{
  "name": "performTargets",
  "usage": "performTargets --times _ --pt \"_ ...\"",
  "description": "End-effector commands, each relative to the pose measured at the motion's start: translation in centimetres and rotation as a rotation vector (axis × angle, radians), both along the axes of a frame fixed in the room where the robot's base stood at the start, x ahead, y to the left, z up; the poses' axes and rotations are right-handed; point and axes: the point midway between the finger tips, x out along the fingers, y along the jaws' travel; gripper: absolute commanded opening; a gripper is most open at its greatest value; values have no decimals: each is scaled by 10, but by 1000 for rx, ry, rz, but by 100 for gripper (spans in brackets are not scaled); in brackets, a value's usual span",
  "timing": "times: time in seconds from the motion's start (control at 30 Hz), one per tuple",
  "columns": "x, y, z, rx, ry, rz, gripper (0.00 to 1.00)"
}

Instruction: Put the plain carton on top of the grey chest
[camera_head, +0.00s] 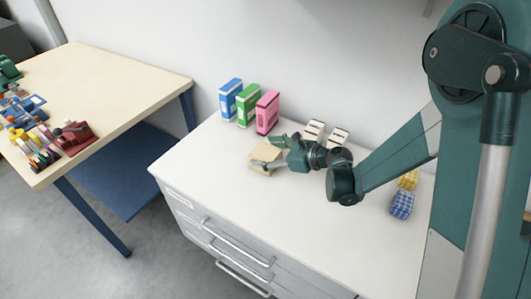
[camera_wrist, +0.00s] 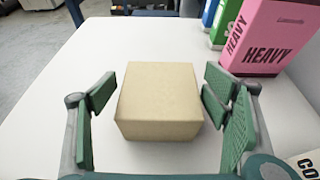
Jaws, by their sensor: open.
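The plain carton (camera_head: 265,157) is a small tan box that rests on the white top of the grey chest (camera_head: 300,225). In the wrist view the carton (camera_wrist: 159,100) sits upright between my two green fingers, with a gap on each side. My gripper (camera_head: 267,150) is open around the carton, and its fingers also show in the wrist view (camera_wrist: 160,108). The grey chest has drawers with long handles at its front. The chest top (camera_wrist: 75,80) shows around the carton in the wrist view.
Blue (camera_head: 230,99), green (camera_head: 247,104) and pink (camera_head: 267,112) boxes stand behind the carton. Two small white boxes (camera_head: 326,133) lie at the back. Yellow (camera_head: 408,180) and blue (camera_head: 402,204) checked items sit to the right. A wooden table (camera_head: 110,85) stands left. The chest's front top is clear.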

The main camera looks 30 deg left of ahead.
Motion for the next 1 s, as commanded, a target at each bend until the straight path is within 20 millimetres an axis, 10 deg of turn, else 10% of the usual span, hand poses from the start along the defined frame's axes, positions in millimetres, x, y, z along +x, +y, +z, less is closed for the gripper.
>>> performTargets --times 0.33,1.0 --pt "0 -13 9 0 0 -1 75" --pt "0 -101 45 0 1 -1 75"
